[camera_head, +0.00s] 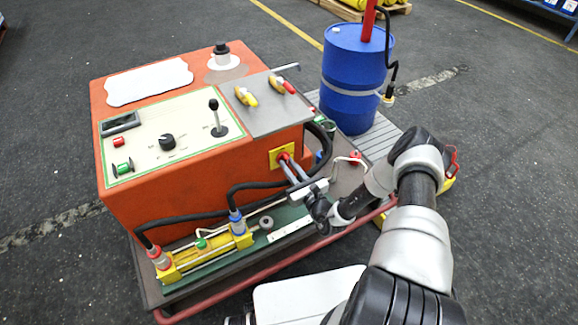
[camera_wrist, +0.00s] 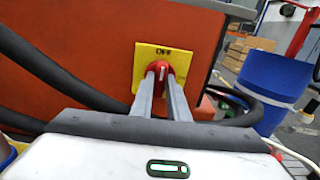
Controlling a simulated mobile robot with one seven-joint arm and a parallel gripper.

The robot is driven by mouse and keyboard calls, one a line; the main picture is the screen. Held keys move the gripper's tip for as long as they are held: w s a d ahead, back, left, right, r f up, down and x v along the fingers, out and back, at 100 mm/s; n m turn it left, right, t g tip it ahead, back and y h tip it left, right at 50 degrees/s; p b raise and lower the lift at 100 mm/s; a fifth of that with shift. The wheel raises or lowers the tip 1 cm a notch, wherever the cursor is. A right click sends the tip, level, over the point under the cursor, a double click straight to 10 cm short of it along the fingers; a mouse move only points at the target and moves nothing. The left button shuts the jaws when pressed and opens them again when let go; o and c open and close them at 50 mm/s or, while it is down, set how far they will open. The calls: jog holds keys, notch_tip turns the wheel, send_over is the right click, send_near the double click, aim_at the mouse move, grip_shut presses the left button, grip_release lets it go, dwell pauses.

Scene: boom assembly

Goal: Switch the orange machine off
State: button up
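The orange machine (camera_head: 150,205) stands on a low cart, with a control panel on top. On its front side is a yellow plate (camera_wrist: 145,55) with a red rotary switch (camera_wrist: 161,69); both also show in the head view. The plate reads "OFF" above the knob, and the knob's white mark points up toward it. My gripper (camera_wrist: 161,82) reaches straight at the switch, its two fingers close together on either side of the knob's grip. It looks shut on the knob; the exact contact is partly hidden by the fingers.
A blue barrel (camera_head: 350,85) stands behind on a grey slatted platform (camera_head: 375,138). Black hoses run below the switch. A yellow hydraulic cylinder (camera_head: 208,257) lies on the cart's front ledge. A red rail (camera_head: 270,270) edges the cart.

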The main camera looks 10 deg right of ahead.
jog(key=o, duration=0.4)
jog(key=shift+c, duration=0.2)
jog(key=shift+s, duration=0.1)
jog(key=p+v, duration=0.2)
jog(key=v, duration=1.5)
jog(key=shift+s, duration=0.15)
jog(key=shift+r, duration=0.15)
